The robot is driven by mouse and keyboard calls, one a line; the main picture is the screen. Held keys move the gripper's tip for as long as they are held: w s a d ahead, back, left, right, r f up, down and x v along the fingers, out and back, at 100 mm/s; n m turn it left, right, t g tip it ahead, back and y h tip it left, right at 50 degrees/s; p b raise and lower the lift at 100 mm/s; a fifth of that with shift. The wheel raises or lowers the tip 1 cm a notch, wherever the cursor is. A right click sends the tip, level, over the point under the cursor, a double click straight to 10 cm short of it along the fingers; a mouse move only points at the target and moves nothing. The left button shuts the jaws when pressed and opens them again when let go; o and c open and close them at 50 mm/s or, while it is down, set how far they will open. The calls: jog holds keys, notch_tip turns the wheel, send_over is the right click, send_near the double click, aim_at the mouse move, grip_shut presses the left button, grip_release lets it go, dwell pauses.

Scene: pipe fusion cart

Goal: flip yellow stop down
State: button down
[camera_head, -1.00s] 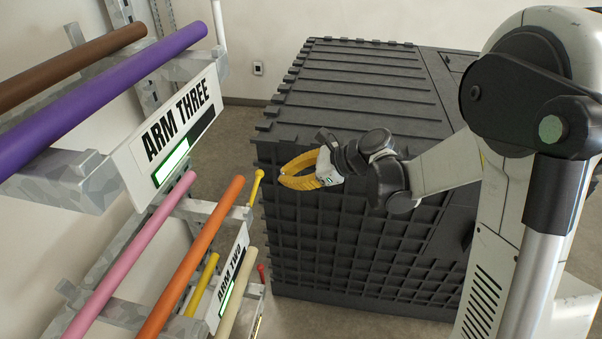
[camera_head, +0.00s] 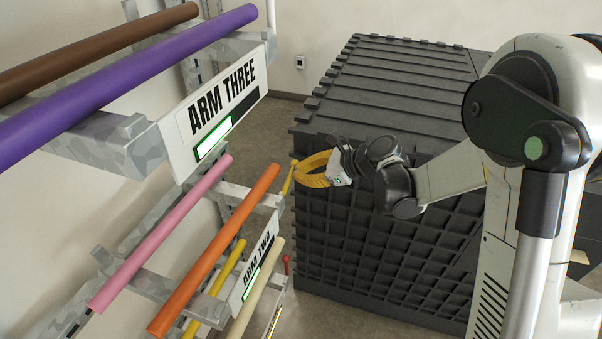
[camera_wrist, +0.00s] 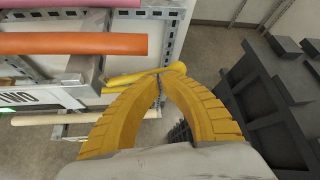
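The yellow stop (camera_head: 288,179) is a thin rod with a rounded knob at the end of the ARM TWO bracket. In the head view it stands up, slightly tilted. In the wrist view the yellow stop (camera_wrist: 176,68) runs sideways just past my fingertips. My gripper (camera_head: 296,174) has yellow curved fingers forming a closed loop. In the wrist view my gripper's (camera_wrist: 161,77) tips meet in front of the stop, with nothing seen between them. The tips are very near the stop; I cannot tell whether they touch it.
The ARM TWO sign (camera_head: 259,262) is on the bracket below, near an orange pipe (camera_head: 215,250) and a pink pipe (camera_head: 160,232). The ARM THREE bracket (camera_head: 110,145) with a purple pipe (camera_head: 130,76) is above. A large dark crate (camera_head: 390,215) stands close on the right. A red stop (camera_head: 286,262) is lower.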

notch_tip(320, 180, down, 2)
jog(key=shift+w+m+g+b, duration=0.15)
jog(key=shift+m+g+b, duration=0.15)
jog(key=shift+b, duration=0.7)
jog(key=shift+d+r, duration=0.1)
